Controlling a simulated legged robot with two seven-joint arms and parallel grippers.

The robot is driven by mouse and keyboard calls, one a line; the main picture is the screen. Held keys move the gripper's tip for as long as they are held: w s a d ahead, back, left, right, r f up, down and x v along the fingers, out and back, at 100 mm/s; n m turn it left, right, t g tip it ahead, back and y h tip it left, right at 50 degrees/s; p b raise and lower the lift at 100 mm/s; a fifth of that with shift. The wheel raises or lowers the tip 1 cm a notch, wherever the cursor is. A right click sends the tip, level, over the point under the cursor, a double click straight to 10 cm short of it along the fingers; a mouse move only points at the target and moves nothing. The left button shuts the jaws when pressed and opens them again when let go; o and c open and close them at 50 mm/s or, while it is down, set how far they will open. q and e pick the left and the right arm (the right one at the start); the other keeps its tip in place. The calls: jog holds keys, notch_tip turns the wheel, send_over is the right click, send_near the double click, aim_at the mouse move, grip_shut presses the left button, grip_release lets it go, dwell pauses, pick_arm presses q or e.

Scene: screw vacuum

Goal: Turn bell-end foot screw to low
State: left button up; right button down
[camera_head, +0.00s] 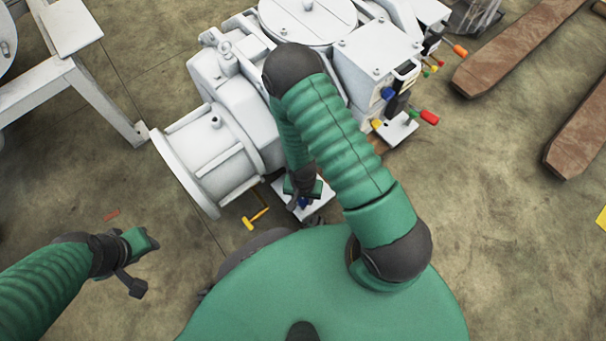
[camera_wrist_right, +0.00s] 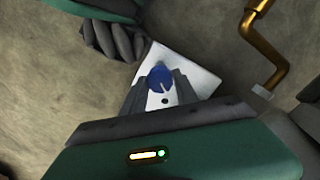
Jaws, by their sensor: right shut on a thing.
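The bell-end foot screw has a blue knob (camera_wrist_right: 160,76), standing on a white foot plate (camera_wrist_right: 203,82) in the right wrist view. My right gripper (camera_wrist_right: 160,88) is shut on the blue knob, one dark finger on each side. In the head view my right gripper (camera_head: 303,196) reaches down beside the bell end (camera_head: 190,160) of the white vacuum machine, and a bit of blue shows below it. My own arm hides much of this spot. My left gripper (camera_head: 140,264) hangs empty over the floor at lower left; its jaw opening is unclear.
A yellow crank handle (camera_head: 257,216) sticks out close to the foot plate, left of my right gripper; it also shows in the right wrist view (camera_wrist_right: 262,45). Coloured handles (camera_head: 428,117) stick out on the machine's right side. Brown beams (camera_head: 515,50) lie at upper right.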

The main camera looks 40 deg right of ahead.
jog(key=n+p, duration=0.2)
jog(key=p, duration=0.1)
jog(key=n+p, duration=0.1)
jog(key=n, duration=0.1)
jog(key=shift+r, duration=0.25)
jog(key=n+p, duration=0.4)
jog(key=shift+n, duration=0.3)
jog(key=n+p, duration=0.3)
jog(key=n, duration=0.2)
jog(key=shift+f, duration=0.1)
jog(key=n+p, duration=0.2)
jog(key=n, duration=0.3)
jog(key=shift+f+p, duration=0.15)
jog(key=shift+p, duration=0.15)
jog(key=shift+n, duration=0.3)
jog(key=c, duration=0.9)
grip_release()
jog(key=shift+c, duration=0.2)
